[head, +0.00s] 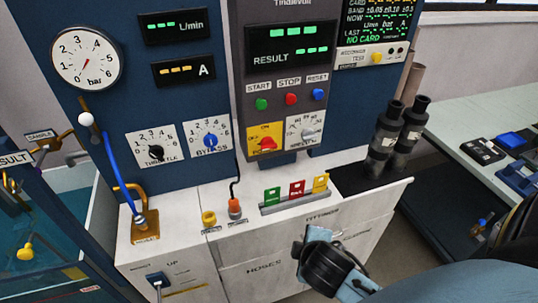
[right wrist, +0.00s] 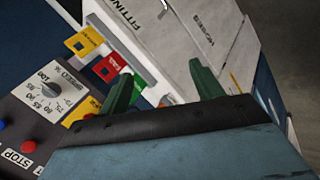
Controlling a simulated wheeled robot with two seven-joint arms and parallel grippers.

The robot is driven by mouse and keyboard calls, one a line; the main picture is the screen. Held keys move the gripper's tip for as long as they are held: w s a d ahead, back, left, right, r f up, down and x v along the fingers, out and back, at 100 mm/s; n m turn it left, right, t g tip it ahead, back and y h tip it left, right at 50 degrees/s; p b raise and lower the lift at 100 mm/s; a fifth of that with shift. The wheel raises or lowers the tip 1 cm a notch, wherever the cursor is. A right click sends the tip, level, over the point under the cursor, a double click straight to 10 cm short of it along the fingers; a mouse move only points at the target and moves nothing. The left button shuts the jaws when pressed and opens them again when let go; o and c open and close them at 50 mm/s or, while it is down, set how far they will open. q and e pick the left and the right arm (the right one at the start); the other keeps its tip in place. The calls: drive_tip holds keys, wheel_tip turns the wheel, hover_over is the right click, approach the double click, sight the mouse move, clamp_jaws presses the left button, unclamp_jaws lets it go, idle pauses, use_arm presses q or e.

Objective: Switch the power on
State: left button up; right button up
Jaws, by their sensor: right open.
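The power switch (head: 267,143) is a red knob on a yellow plate on the grey middle panel, below the start, stop and reset buttons. "ON" is printed at the plate's top; the knob's setting is too small to tell. In the right wrist view a yellow plate (right wrist: 84,109) shows at the panel's edge, partly hidden by my gripper. My right gripper (head: 325,258) is in front of the white cabinet, below and to the right of the switch. Its two green fingers (right wrist: 162,88) are apart with nothing held between them. My left gripper is not in view.
A speed dial (head: 305,131) sits right beside the switch. Below, a rack (head: 294,203) holds green, red and yellow cards on the white counter (head: 195,240). Dark cylinders (head: 385,140) stand at the right. The displays are lit.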

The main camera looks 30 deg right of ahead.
drive_tip(key=w+d+r+n+t+h, duration=0.3)
drive_tip(key=w+d+r+n+t, duration=0.15)
drive_tip(key=w+n, duration=0.45)
drive_tip(key=n+t+y, duration=0.3)
drive_tip(key=n+t, duration=0.4)
drive_tip(key=n, duration=0.8)
approach(270, 148)
drive_tip(key=shift+g, duration=0.25)
drive_tip(key=x, duration=1.1)
drive_tip(key=shift+r, duration=0.15)
drive_tip(key=c, duration=1)
